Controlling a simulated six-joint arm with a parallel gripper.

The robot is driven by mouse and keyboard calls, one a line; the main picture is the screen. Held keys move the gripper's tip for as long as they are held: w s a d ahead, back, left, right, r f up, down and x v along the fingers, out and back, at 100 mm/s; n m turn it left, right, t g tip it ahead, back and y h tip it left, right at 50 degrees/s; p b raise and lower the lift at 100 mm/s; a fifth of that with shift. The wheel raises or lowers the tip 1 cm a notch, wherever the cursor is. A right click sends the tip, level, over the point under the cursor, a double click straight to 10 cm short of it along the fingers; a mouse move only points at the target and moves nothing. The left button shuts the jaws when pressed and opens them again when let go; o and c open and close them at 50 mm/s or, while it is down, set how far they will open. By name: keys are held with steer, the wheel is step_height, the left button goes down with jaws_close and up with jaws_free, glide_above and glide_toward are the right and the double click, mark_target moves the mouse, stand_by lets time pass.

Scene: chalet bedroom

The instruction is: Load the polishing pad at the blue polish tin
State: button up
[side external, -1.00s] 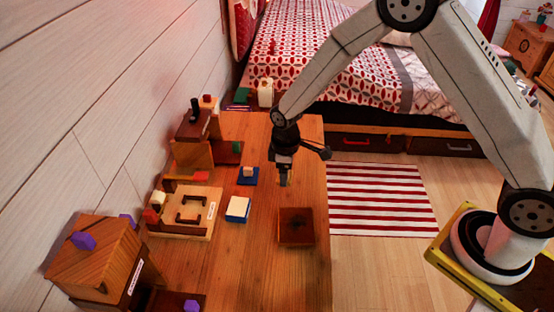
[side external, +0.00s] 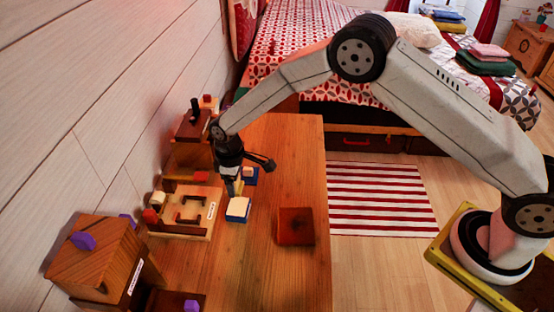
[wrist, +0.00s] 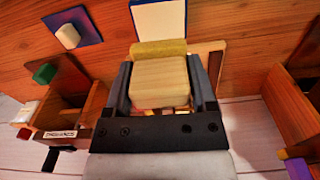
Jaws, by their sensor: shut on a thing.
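My gripper (side external: 232,190) is shut on the polishing pad, a pale wooden block (wrist: 161,83) with a yellow strip along its far end (wrist: 158,48). The gripper points down beside the blue tin with the cream top (side external: 238,209), at its far-left side. That tin also shows at the top of the wrist view (wrist: 160,22), just past the yellow strip. I cannot tell whether the pad touches it. A second blue square with a small pale block (side external: 251,177) sits behind the gripper, partly hidden.
A dark brown square block (side external: 295,226) lies to the right on the wooden table (side external: 280,150). A pale tray with dark handles (side external: 186,225) stands at the left. A wooden box with purple knobs (side external: 100,262) is at the front left. The table's right side is mostly clear.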

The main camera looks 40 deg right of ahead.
mark_target(238, 206)
steer(key=shift+f, duration=0.2)
steer(key=shift+f, duration=2.8)
steer(key=shift+f, duration=0.55)
steer(key=shift+r, duration=0.1)
steer(key=shift+r, duration=3.4)
